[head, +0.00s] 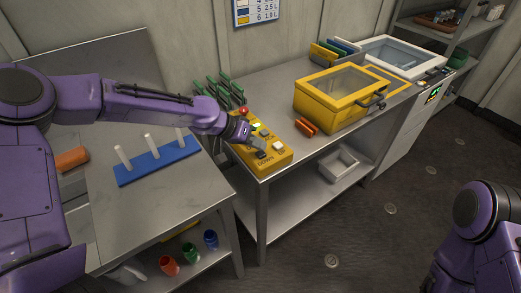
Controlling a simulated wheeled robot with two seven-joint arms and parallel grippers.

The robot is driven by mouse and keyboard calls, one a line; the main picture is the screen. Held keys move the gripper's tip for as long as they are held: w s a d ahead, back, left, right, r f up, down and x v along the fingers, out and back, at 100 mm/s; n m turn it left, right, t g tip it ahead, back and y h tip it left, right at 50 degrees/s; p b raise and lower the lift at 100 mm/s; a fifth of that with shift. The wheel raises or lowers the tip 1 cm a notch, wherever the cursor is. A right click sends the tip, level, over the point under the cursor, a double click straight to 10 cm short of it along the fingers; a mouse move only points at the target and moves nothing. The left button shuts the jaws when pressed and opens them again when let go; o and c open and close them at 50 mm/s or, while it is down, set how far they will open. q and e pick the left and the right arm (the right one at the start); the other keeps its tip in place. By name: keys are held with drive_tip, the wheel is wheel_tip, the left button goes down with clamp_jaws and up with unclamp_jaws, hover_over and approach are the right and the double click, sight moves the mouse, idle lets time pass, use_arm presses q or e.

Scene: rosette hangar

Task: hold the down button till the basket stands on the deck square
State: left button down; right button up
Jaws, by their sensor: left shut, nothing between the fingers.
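The yellow control box (276,163) sits at the near left corner of the metal bench, with a red knob and several buttons on top. The word DOWN is printed near its front edge, beside a dark button (261,154). My left gripper (256,145) reaches in from the left over the box. It is shut and empty, with its tips at or just above the dark button; I cannot tell whether they press it. I cannot make out a basket or a deck square in this view. Only part of my right arm shows at the lower right; its gripper is out of view.
A yellow case with a clear lid (335,98) and orange pieces (306,127) are on the bench. A green rack (222,90) stands behind the box. A blue peg board (157,161) lies on the left table. Floor at right is mostly clear.

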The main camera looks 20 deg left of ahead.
sight(258, 153)
use_arm(q)
drive_tip(key=shift+r, duration=0.15)
wheel_tip(258, 153, up, 5)
drive_tip(key=p, duration=0.4)
drive_tip(key=shift+r+p, duration=0.1)
drive_tip(key=shift+p, duration=0.2)
idle(1.1)
